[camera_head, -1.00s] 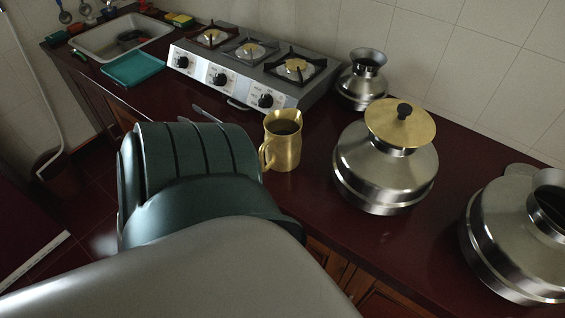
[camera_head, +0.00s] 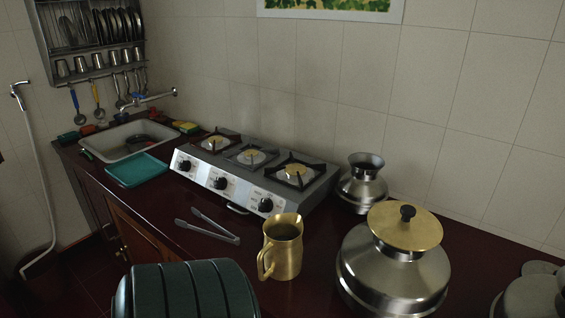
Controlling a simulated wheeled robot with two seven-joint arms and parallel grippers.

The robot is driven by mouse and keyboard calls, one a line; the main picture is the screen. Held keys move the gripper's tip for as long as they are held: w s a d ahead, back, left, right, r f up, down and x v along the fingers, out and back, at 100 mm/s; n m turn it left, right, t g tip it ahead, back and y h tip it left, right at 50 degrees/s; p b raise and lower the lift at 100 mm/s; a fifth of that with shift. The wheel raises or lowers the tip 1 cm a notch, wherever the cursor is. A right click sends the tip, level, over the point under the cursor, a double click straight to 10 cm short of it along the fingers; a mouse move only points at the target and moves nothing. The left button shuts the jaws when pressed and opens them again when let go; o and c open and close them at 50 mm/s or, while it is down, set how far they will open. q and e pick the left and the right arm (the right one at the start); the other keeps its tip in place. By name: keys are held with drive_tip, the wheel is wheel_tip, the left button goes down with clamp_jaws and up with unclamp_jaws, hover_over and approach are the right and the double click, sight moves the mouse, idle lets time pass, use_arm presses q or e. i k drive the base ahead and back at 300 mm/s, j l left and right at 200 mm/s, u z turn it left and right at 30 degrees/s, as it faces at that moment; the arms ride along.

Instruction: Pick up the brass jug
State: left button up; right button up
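The brass jug (camera_head: 283,246) stands upright on the dark red counter (camera_head: 200,261), near its front edge. Its mouth is open at the top and its handle is on the left side. The jug is in full view and nothing touches it. A dark green ribbed part of my arm shows at the bottom, left of and in front of the jug. Neither of my grippers can be seen.
Metal tongs (camera_head: 208,231) lie left of the jug. A gas stove (camera_head: 236,193) stands behind. A steel pot with a brass lid (camera_head: 394,262) is close on the right, and a smaller steel pot (camera_head: 362,187) stands behind. A teal tray (camera_head: 136,171) lies by the sink.

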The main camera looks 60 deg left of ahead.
sight(281, 251)
drive_tip(key=i+j, duration=0.35)
drive_tip(key=i+u, duration=0.1)
drive_tip(key=u, duration=2.25)
